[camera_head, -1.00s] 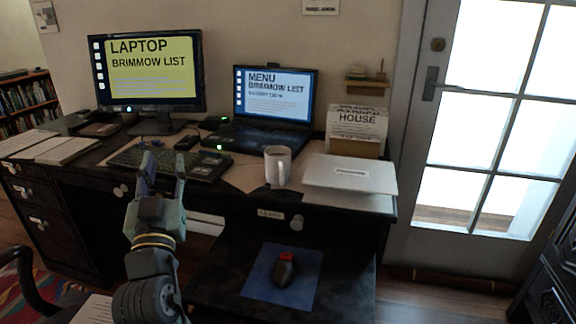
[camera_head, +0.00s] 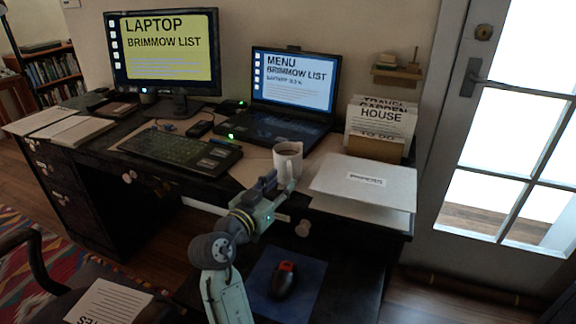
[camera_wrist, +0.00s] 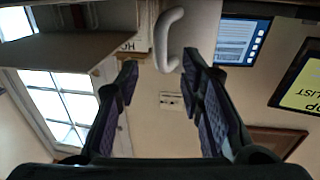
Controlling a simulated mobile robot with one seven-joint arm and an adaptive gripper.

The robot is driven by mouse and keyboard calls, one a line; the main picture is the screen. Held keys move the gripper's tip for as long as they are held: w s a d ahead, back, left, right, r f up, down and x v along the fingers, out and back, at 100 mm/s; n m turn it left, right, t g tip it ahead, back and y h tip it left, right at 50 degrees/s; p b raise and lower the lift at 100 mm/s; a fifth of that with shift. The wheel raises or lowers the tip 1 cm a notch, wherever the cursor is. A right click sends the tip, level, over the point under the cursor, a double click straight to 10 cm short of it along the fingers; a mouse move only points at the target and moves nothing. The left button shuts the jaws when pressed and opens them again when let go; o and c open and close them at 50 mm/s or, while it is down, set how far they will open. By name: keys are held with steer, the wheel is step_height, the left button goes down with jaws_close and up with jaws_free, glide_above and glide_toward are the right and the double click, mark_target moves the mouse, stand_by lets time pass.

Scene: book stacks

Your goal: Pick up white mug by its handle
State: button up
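The white mug (camera_head: 283,160) stands upright near the front edge of the dark desk, with a dark opening at its top. Its handle (camera_head: 291,171) faces the front. In the wrist view, which looks upside down, the curved white handle (camera_wrist: 163,45) lies ahead between the fingertips. My gripper (camera_head: 279,183) is at the desk's front edge, just in front of the mug. The wrist view shows my gripper (camera_wrist: 160,65) open, with a finger on each side of the handle line and nothing clasped. I cannot tell whether a finger touches the handle.
A white closed folder or laptop (camera_head: 365,182) lies right of the mug. An open laptop (camera_head: 290,95) stands behind it, and a keyboard (camera_head: 180,150) lies left. A computer mouse on a blue mat (camera_head: 312,285) sits lower in front. A glazed door (camera_head: 500,150) is at right.

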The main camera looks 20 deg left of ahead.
mark_target(288, 175)
steer(key=shift+w+d, duration=0.15)
steer(key=shift+w, duration=0.6)
steer(key=shift+w+d, duration=0.15)
steer(key=shift+w, duration=0.6)
steer(key=shift+c, duration=0.4)
jaws_close()
